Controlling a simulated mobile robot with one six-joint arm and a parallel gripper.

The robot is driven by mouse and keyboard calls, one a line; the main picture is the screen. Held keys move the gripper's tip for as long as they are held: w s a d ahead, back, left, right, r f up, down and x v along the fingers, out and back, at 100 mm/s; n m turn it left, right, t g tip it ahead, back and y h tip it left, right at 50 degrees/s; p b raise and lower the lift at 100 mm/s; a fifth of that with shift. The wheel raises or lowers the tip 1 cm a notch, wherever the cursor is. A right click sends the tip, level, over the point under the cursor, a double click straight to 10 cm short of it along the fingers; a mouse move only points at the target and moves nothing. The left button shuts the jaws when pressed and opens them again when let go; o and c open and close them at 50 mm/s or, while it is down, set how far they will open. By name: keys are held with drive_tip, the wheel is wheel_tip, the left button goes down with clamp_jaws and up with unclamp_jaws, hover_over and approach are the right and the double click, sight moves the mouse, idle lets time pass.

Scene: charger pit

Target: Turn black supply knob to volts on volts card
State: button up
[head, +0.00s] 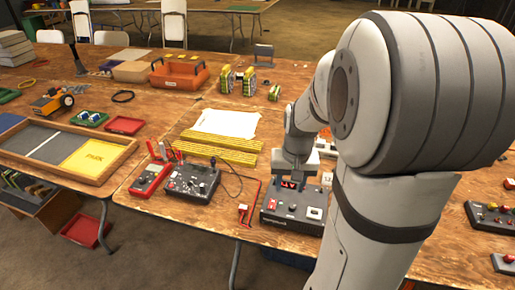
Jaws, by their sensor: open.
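The dark supply box (283,222) stands near the front edge of the bench, with a lit red display (289,184). The display's characters are too small to read surely. A red part (271,204) is on the left of its face and a small white card or plate (315,213) on the right. I cannot tell whether this is the volts card. My gripper (292,172) points down at the back of the supply, just behind the display. Its fingers are small and partly hidden. I cannot make out the black knob clearly.
Left of the supply are a black meter box (192,183) with leads, a red meter (149,178) and a red lead (247,205). Yellow strips (222,152) and white paper (226,122) lie behind. My arm hides the bench to the right.

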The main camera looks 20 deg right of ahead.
sight(293, 205)
drive_tip(key=shift+m+g, duration=0.3)
drive_tip(key=shift+m, duration=0.2)
drive_tip(key=d+f, duration=0.1)
drive_tip(key=w+d+f, duration=0.1)
drive_tip(key=d+f, duration=0.1)
drive_tip(key=shift+w+d+f, duration=0.1)
drive_tip(key=shift+w+f, duration=0.1)
drive_tip(key=shift+w, duration=0.15)
wheel_tip(293, 205, down, 8)
drive_tip(key=shift+r+b, duration=0.15)
drive_tip(key=shift+b, duration=0.15)
clamp_jaws()
drive_tip(key=shift+m, duration=1)
unclamp_jaws()
